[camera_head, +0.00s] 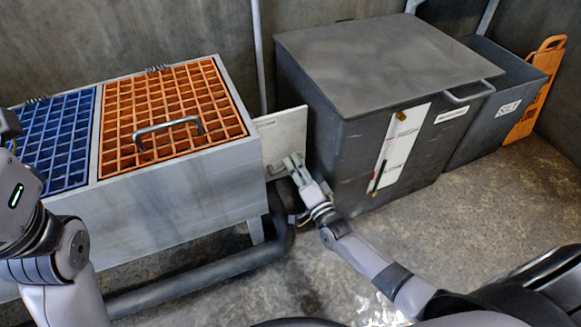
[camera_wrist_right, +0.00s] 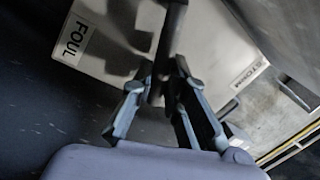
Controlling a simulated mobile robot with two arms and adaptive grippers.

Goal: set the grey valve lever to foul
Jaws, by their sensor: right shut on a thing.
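The valve's pale panel (camera_head: 283,135) stands between the grated trough and the big grey bin. My right gripper (camera_head: 294,163) is in front of it. In the right wrist view the gripper (camera_wrist_right: 165,92) is shut on the dark grey valve lever (camera_wrist_right: 172,40), which runs up from the fingers to the top edge. A FOUL label (camera_wrist_right: 75,40) is on the panel's left part, apart from the lever. A second, blurred label (camera_wrist_right: 250,72) is on the right. The lever's pivot is not clear. Only part of my left arm shows; its gripper is out of view.
The trough has a blue grate (camera_head: 55,140) and an orange grate (camera_head: 165,110). The lidded grey bin (camera_head: 335,150) stands close right of my right gripper. A dark pipe (camera_head: 200,272) runs low along the floor. The floor (camera_head: 480,200) at right is clear.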

